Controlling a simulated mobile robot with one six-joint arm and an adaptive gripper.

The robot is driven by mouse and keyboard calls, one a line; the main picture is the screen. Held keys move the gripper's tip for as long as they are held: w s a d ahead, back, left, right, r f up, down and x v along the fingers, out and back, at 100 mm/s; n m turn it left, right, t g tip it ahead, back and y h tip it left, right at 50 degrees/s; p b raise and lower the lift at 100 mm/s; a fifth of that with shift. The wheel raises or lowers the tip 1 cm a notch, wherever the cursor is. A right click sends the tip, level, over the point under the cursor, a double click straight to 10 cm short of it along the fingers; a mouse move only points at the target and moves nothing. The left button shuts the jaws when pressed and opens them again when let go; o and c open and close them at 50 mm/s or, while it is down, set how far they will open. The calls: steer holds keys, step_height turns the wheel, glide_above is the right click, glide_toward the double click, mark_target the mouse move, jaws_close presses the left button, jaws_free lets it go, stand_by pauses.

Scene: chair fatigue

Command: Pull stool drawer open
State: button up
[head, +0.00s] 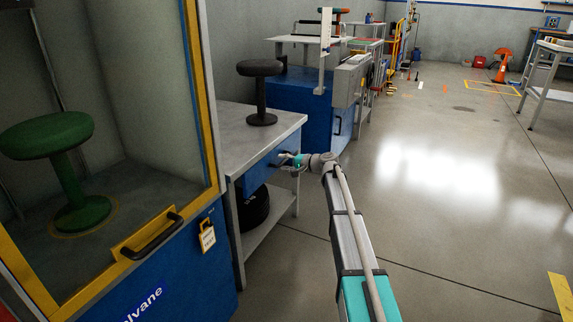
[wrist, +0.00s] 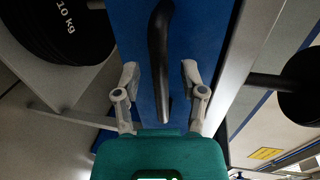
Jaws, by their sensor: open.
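The stool drawer (head: 256,176) is a blue front under the grey table top, and it looks shut. In the wrist view the blue drawer front (wrist: 198,40) carries a black bar handle (wrist: 160,45). My gripper (head: 288,158) is at the drawer front in the head view. In the wrist view my gripper (wrist: 160,75) is open, with one finger on each side of the handle's near end. Gaps show between both fingers and the handle. A black stool (head: 261,85) stands upright on the table top, and it shows in part in the wrist view (wrist: 302,88).
The grey table (head: 235,125) has a lower shelf with black weight plates (head: 252,208); one marked 10 kg (wrist: 65,28) shows in the wrist view. A glazed blue and yellow cabinet (head: 185,262) with a green stool (head: 55,165) stands left. Open floor (head: 450,200) lies right.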

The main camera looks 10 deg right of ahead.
steer(key=shift+w+a, duration=0.1)
steer(key=shift+a, duration=0.05)
jaws_close()
